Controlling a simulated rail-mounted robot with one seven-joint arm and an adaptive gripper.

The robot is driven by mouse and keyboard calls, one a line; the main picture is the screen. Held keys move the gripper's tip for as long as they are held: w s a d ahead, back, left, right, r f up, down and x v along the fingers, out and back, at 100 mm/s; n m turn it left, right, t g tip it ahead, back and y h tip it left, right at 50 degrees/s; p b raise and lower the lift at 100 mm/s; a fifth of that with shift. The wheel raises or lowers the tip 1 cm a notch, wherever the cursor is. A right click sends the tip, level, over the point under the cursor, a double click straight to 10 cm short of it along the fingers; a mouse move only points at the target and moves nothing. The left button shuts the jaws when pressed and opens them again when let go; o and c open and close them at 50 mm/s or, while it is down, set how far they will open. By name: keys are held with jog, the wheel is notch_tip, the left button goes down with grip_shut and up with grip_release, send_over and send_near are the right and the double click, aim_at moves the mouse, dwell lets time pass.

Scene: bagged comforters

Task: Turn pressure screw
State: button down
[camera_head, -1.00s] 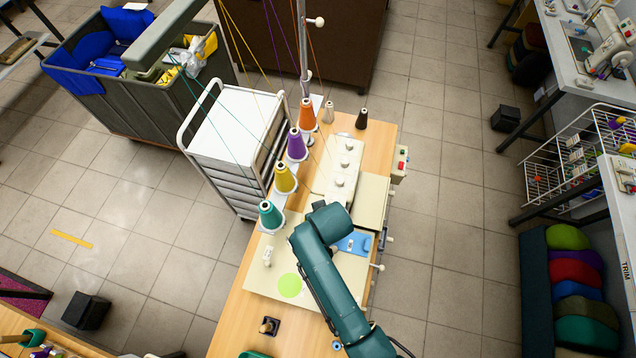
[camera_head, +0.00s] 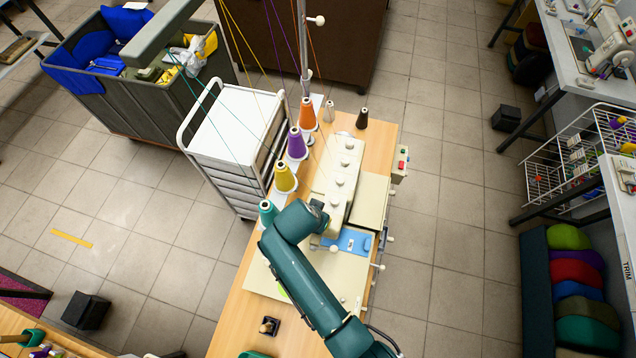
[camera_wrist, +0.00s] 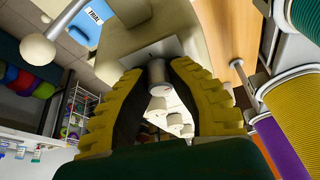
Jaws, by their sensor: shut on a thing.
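The pressure screw (camera_wrist: 157,72) is a small pale metal cylinder standing on the cream sewing machine head in the wrist view. My gripper (camera_wrist: 157,82) has its yellow ribbed fingers on either side of the screw and is shut on it. The sewing machine (camera_head: 343,180) is a long cream body on the wooden table in the head view. There my teal arm reaches over its near end, and the screw and fingertips are hidden.
Thread cones, teal (camera_head: 268,212), yellow (camera_head: 285,178), purple and orange, stand left of the machine, close to my arm. A white ball-ended lever (camera_wrist: 38,50) juts out beside the head in the wrist view. A blue plate (camera_head: 355,241) lies right of my arm.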

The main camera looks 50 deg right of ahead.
jog(key=shift+f+m, duration=0.15)
jog(key=shift+m, duration=0.25)
jog(key=c, duration=0.9)
grip_release()
jog(key=shift+c, duration=0.2)
jog(key=v, duration=1.2)
jog(key=shift+w+d, duration=0.1)
